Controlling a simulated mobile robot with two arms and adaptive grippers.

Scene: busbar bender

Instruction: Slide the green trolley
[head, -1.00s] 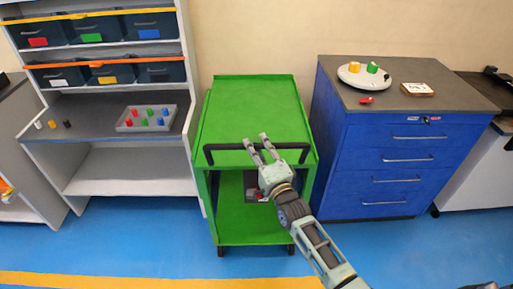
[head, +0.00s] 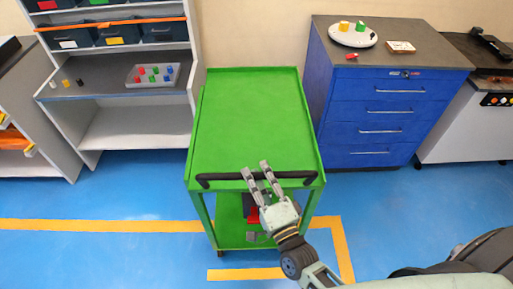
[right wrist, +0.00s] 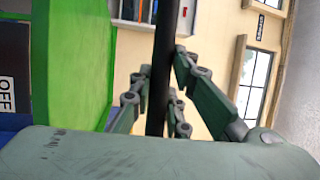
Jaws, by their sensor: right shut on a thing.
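The green trolley (head: 250,125) stands in the middle of the head view, with an empty top and a black handle bar (head: 222,178) along its near edge. My right gripper (head: 258,178) is at the middle of the handle, its fingers on either side of the bar. In the right wrist view the dark handle bar (right wrist: 163,60) runs between the fingers of the gripper (right wrist: 160,95), and the green trolley side (right wrist: 80,60) is at the left. Part of the lower shelf, with a red and a grey item, is hidden behind my right gripper. My left gripper is not seen.
A blue drawer cabinet (head: 370,115) stands right of the trolley. A shelf unit (head: 135,140) with bins stands at the left. Yellow floor lines (head: 345,250) form a corner around the trolley's near right side. Blue floor is open in front.

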